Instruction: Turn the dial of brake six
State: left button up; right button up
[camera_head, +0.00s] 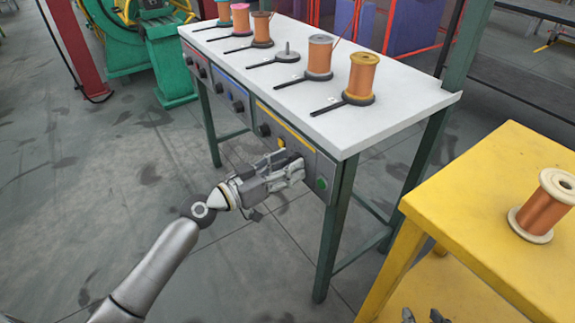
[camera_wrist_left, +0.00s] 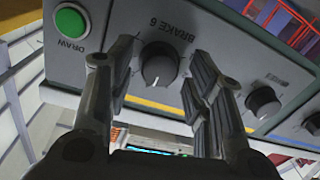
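The brake six dial (camera_wrist_left: 160,66) is a dark round knob with a white pointer mark, on a grey panel under the label "BRAKE 6". In the left wrist view it sits between the two fingers of my left gripper (camera_wrist_left: 158,72), which are spread apart with a gap on each side. In the head view my left gripper (camera_head: 294,166) is at the table's front panel (camera_head: 310,155) and hides the dial. Only the grey tips of my right gripper (camera_head: 423,315) show at the bottom edge; its opening is unclear.
A green DRAW button (camera_wrist_left: 70,21) is beside the dial, and another knob (camera_wrist_left: 262,102) is on its other side. Copper spools (camera_head: 361,77) stand on the white tabletop (camera_head: 400,105). A yellow table (camera_head: 470,190) with a spool (camera_head: 545,208) stands at right.

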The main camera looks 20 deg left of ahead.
pick_arm(q)
jog(key=c, duration=0.8)
jog(key=shift+o, duration=0.2)
